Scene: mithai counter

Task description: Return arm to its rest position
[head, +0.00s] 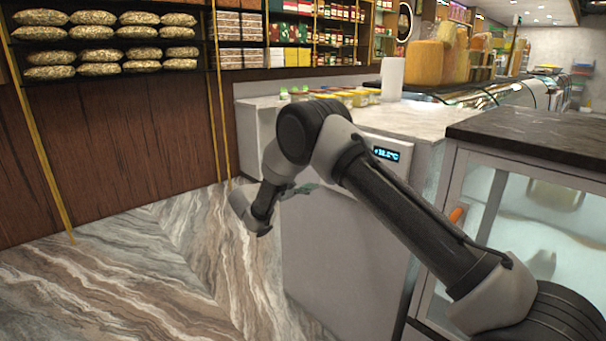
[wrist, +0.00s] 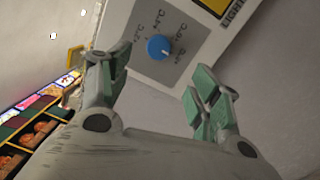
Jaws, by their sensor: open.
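My arm reaches from the lower right of the head view up to a bent elbow near the middle, then down to the wrist. My gripper (head: 304,189) is beside the front of the pale counter cabinet (head: 345,240), partly hidden by my own arm. In the wrist view my gripper (wrist: 157,88) is open and empty, its green-padded fingers spread apart. A blue knob (wrist: 158,48) on a grey dial panel with temperature marks shows beyond and between the fingers. I cannot tell the exact gap to it.
A lit temperature display (head: 386,154) is on the cabinet. A glass case with a dark top (head: 535,135) stands at right, close to my arm. Shelves of packets (head: 105,45) line the wooden wall. The marble floor (head: 130,285) at left is clear.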

